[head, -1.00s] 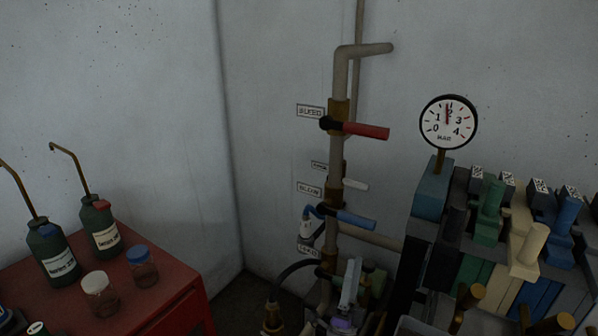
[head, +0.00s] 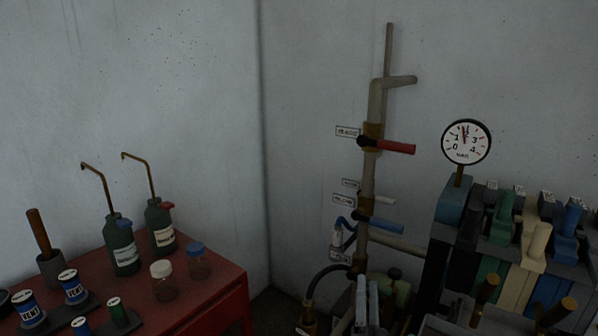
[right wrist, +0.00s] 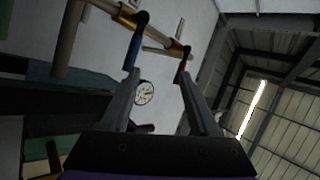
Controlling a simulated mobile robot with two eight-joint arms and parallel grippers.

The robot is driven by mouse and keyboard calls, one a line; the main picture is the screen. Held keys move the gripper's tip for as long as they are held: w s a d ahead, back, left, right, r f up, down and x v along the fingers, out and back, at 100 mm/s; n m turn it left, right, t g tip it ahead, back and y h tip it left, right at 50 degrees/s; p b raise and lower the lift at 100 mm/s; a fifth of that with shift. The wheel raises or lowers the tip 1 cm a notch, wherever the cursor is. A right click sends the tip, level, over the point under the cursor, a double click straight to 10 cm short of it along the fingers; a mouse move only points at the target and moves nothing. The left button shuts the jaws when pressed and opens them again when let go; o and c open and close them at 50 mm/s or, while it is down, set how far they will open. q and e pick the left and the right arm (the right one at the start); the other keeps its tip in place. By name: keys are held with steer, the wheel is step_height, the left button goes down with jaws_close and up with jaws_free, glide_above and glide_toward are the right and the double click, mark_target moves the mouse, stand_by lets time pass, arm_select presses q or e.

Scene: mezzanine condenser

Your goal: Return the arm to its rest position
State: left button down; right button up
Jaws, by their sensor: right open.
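My right gripper (head: 367,284) shows at the bottom of the head view, below the blue valve handle (head: 380,222), with its two grey fingers apart. In the right wrist view the open fingers (right wrist: 158,72) point toward the pipe (right wrist: 160,38), with nothing held between them. There the blue handle (right wrist: 133,48) and the red handle (right wrist: 181,68) appear near the fingertips; I cannot tell how far off they are. My left gripper is out of view.
The standing pipe (head: 368,185) carries a red handle (head: 395,148) and a white one. A gauge (head: 466,141) and coloured levers (head: 504,215) stand at right. A red cabinet (head: 215,300) holds bottles (head: 121,245), jars and spools at left. Bare wall lies between.

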steer(key=s+d+f+n+g+y, duration=0.1)
steer(key=s+f+n+g, duration=0.45)
steer(key=s, duration=0.65)
steer(key=s+f+n+g+y, duration=0.1)
steer(key=s+f+n+g, duration=0.2)
steer(key=s+f+g, duration=0.65)
steer(key=s+d+f+n+g+y, duration=0.1)
steer(key=s+f+n+g, duration=0.35)
steer(key=s, duration=0.85)
arm_select(q)
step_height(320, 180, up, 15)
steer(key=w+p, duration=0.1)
steer(key=p, duration=1.3)
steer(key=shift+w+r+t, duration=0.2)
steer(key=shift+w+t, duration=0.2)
arm_select(e)
step_height(320, 180, up, 16)
steer(key=w, duration=0.2)
steer(key=shift+w+f, duration=0.2)
steer(key=shift+w, duration=0.05)
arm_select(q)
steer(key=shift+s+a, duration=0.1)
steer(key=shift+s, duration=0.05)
arm_select(e)
steer(key=shift+s+a, duration=0.1)
steer(key=shift+s, duration=0.05)
